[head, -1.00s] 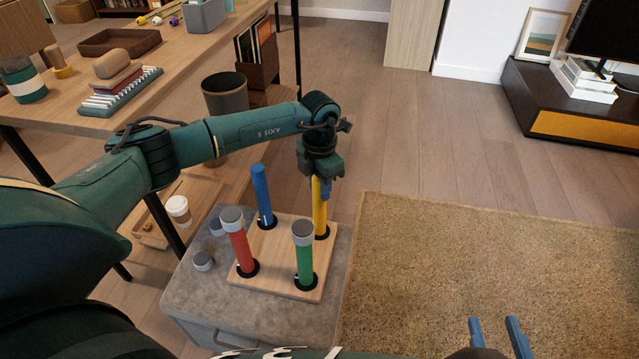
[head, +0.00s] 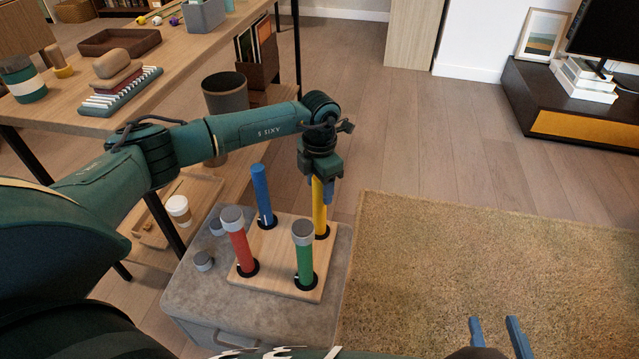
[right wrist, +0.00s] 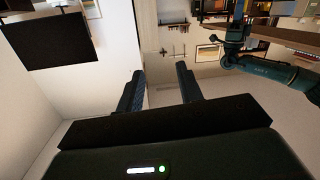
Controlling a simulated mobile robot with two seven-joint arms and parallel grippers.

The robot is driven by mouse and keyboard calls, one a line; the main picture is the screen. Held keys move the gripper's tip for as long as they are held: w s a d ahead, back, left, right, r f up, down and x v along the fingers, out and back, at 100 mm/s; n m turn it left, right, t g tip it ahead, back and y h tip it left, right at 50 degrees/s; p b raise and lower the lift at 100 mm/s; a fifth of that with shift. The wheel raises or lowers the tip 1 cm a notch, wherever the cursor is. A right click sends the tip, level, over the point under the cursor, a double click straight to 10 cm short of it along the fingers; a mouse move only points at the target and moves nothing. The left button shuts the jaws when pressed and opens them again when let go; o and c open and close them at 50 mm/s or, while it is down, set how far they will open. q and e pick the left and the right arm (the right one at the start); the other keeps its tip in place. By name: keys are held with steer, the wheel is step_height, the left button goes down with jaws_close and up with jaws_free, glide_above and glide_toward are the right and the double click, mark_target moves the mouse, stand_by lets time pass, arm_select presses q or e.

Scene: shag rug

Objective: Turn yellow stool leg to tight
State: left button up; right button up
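The yellow leg (head: 319,212) stands upright in a black socket at the back right corner of the wooden stool board (head: 278,262). My left gripper (head: 321,182) is directly above it and around its upper end, pointing down. The grip itself is partly hidden by the wrist, but a blue finger shows against the leg's right side. A blue leg (head: 262,195), a red leg (head: 240,248) and a green leg (head: 304,262) stand in the other sockets. The red and green legs have grey caps. My right gripper (head: 497,335) is open and empty at the bottom edge; its parted fingers show in the right wrist view (right wrist: 160,88).
The board rests on a grey ottoman (head: 215,295). A wooden desk (head: 150,60) with a bin (head: 226,93) stands behind left. The rug (head: 480,275) to the right is clear.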

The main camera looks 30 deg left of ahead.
arm_select(q)
step_height(320, 180, up, 13)
steer(key=p, duration=0.3)
arm_select(e)
steer(key=shift+s+d+m+g+h, duration=0.2)
steer(key=shift+m+g+h, duration=0.1)
steer(key=shift+g, duration=0.25)
steer(key=shift+s+d+m+g+h, duration=0.1)
steer(key=shift+s+m+g+h, duration=0.15)
steer(key=shift+g, duration=0.3)
arm_select(q)
steer(key=shift+r, duration=0.1)
arm_select(e)
steer(key=shift+w, duration=0.1)
